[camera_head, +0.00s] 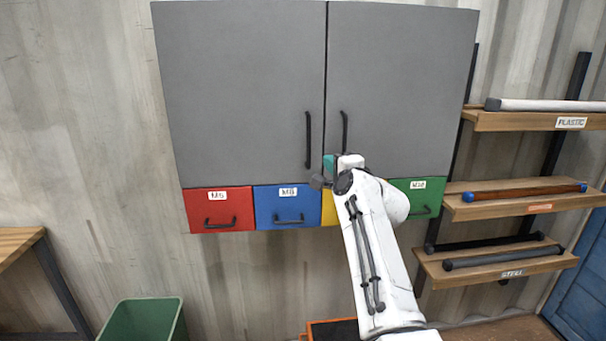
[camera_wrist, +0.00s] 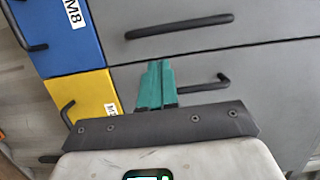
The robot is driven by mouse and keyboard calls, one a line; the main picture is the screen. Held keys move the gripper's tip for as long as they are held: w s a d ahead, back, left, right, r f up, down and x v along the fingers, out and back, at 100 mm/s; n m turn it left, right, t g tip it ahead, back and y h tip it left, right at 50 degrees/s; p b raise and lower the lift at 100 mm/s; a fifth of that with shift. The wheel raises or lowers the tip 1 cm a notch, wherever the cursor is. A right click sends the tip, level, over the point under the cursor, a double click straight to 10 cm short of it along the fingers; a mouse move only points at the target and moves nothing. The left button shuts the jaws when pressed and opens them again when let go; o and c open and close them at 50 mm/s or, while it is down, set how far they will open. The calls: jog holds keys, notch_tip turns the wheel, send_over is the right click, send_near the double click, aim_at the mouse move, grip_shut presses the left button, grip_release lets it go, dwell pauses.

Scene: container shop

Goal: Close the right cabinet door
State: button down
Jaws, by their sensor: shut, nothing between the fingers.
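The grey cabinet's right door (camera_head: 401,85) lies flush with the left door (camera_head: 245,90) in the head view, with only a thin seam between them. It appears closed. Its black handle (camera_head: 344,131) is near the seam, and in the wrist view the handle (camera_wrist: 203,84) is just beyond my fingers. My gripper (camera_wrist: 156,84) has teal fingers held together, empty, in front of the lower part of the right door. I cannot tell whether the fingertips touch the door. In the head view my wrist hides part of the door's lower edge.
Below the doors are red (camera_head: 219,209), blue (camera_head: 288,206), yellow (camera_head: 328,208) and green (camera_head: 418,197) drawers, all shut. Shelves with rods (camera_head: 525,194) stand close on the right. A green bin (camera_head: 143,320) is on the floor at lower left, and an orange-edged crate (camera_head: 333,329) is below.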

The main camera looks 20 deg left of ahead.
jog(key=s+a, duration=0.5)
jog(key=s, duration=0.3)
jog(key=s+d+f+n+g+h, duration=0.2)
jog(key=s+d+f+h, duration=0.15)
jog(key=d+f, duration=0.95)
jog(key=s+d+f+n+g+h, duration=0.25)
jog(key=s+d+f, duration=0.25)
jog(key=d+f, duration=0.8)
jog(key=s+d+f+n+g+h, duration=0.2)
jog(key=s+d+f+g+h, duration=0.1)
jog(key=s+d+f, duration=0.95)
jog(key=s+d+f+n+g+h, duration=0.1)
jog(key=s+d, duration=0.4)
jog(key=s, duration=1)
jog(key=s+d+n+g+h, duration=0.1)
jog(key=s+d+g, duration=0.3)
jog(key=s, duration=1.2)
jog(key=shift+d+f+n+h+b, duration=0.35)
jog(key=shift+d+f+n, duration=0.1)
jog(key=shift+d, duration=0.35)
jog(key=shift+g, duration=0.25)
